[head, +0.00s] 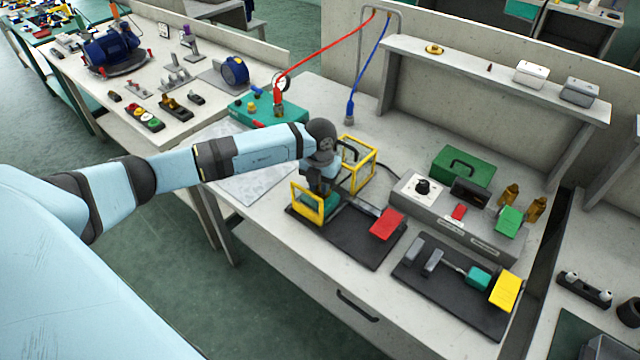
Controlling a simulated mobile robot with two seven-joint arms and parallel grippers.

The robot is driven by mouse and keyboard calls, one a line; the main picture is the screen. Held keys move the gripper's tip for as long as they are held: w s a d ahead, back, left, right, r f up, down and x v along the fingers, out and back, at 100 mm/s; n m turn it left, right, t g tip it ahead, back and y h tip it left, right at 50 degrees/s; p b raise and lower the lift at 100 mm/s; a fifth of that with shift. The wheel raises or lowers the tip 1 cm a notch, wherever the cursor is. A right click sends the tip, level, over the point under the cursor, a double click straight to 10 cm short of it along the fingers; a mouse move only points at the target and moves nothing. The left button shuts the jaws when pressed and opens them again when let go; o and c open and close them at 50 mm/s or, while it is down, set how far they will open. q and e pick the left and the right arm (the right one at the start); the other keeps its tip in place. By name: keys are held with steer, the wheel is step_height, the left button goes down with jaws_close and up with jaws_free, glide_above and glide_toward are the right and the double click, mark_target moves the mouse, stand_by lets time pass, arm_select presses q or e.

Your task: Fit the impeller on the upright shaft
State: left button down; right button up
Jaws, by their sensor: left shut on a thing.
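My left arm reaches in from the left over the bench. My left gripper (319,187) points down at the left black base plate (362,246), next to a yellow frame (308,204). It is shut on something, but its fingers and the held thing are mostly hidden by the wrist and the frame. A teal part (331,204) shows just below it; I cannot tell whether the gripper touches it. I cannot make out the impeller or the upright shaft for sure. My right gripper is not in view.
A yellow cage (358,168) stands close behind the gripper. A red plate (387,224) is on the same base plate. A second black base plate (447,291) lies to the right. A grey control box (452,215) and a green case (463,166) stand behind. The bench's front strip is clear.

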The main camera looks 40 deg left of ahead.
arm_select(q)
steer(key=shift+f, duration=0.25)
stand_by(0.4)
steer(key=c, duration=0.9)
jaws_free()
steer(key=shift+r+p, duration=1.8)
steer(key=shift+r, duration=1.2)
step_height(320, 180, up, 14)
steer(key=b, duration=0.1)
steer(key=shift+b, duration=0.4)
steer(key=shift+f, duration=0.15)
